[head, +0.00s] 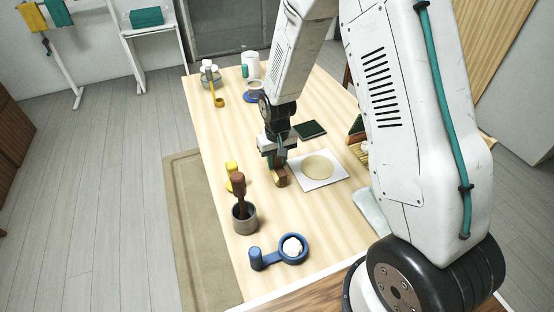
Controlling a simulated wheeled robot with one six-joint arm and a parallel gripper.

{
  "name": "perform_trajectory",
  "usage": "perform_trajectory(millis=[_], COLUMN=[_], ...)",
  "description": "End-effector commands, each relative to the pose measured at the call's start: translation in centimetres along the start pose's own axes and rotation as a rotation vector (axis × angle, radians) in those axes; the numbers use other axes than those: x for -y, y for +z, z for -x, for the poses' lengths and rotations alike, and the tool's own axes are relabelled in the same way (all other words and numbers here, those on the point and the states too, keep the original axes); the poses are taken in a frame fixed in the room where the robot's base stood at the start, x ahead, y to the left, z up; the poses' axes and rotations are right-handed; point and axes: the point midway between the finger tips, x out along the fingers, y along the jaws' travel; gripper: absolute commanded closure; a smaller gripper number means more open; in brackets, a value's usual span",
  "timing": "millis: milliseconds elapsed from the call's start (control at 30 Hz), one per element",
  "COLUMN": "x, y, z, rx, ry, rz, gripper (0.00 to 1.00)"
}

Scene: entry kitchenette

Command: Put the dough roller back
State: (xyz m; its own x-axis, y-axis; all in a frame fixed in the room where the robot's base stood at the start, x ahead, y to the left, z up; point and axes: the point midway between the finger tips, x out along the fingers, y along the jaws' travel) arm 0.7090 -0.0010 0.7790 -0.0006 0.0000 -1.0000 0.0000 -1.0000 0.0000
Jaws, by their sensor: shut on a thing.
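My gripper (279,162) points down over the middle of the wooden table, just left of a white board (318,184). It is shut on a brown wooden piece (281,178), which looks like the dough roller. Much of that piece is hidden by the fingers, and I cannot tell whether it touches the table. A flat round of pale dough (318,167) lies on the white board.
A grey cup (244,222) holding a brown-headed tool (238,185) stands front left, near a yellow object (231,168). A dark green pad (310,129), a white mug (251,63) and a canister (210,75) are behind.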

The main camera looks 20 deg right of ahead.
Motion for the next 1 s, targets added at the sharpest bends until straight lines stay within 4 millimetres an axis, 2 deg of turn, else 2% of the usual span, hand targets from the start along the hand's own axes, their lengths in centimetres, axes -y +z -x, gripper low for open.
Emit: perform_trajectory(millis=[167,200,233,267,533,633,1000], x=[0.0,0.0,0.0,0.0,0.0,0.0,0.3], y=[0.0,0.0,0.0,0.0,0.0,-0.1,0.6], z=[-0.5,-0.5,-0.5,-0.5,-0.4,0.4,6.3], rx=[-0.001,-0.001,-0.001,-0.001,-0.001,-0.002,-0.004], ry=[0.000,0.000,0.000,0.000,0.000,0.000,0.000], rz=[0.000,0.000,0.000,0.000,0.000,0.000,0.000], gripper=[1.00,0.59,0.50,0.48,0.48,0.48,0.48])
